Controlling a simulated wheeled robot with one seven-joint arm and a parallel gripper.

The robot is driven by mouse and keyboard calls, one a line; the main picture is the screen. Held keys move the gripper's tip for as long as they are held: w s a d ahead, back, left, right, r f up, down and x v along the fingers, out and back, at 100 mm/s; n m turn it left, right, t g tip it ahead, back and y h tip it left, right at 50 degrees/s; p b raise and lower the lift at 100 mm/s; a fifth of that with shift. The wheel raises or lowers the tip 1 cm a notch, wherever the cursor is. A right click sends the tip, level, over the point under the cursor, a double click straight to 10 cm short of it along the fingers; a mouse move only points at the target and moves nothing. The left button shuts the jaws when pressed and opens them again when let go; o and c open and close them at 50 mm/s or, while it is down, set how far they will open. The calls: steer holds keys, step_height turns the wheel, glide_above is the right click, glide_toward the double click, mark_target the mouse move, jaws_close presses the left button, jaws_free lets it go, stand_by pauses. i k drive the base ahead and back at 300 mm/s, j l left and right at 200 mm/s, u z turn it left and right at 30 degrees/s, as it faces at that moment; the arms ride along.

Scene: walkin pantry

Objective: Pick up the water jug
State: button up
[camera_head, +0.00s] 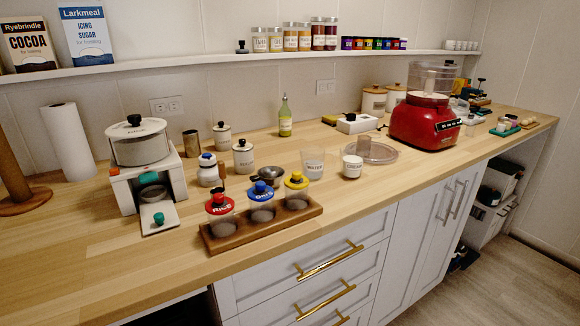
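The water jug (313,164) is a small clear or whitish vessel with "WATER" lettered on its side. It stands upright on the wooden counter (110,262), a little right of the middle of the view. My gripper is not in view, so its distance from the jug and whether it is open or shut are not shown.
A cream container (352,166) stands right of the jug, with a clear round bowl (376,152) behind it. A wooden tray (214,243) of lidded jars is in front at left. A dark bowl (270,172) is left of the jug. Front-right counter is fairly clear.

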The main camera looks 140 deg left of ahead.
mark_target(313, 157)
steer(key=u, duration=4.55)
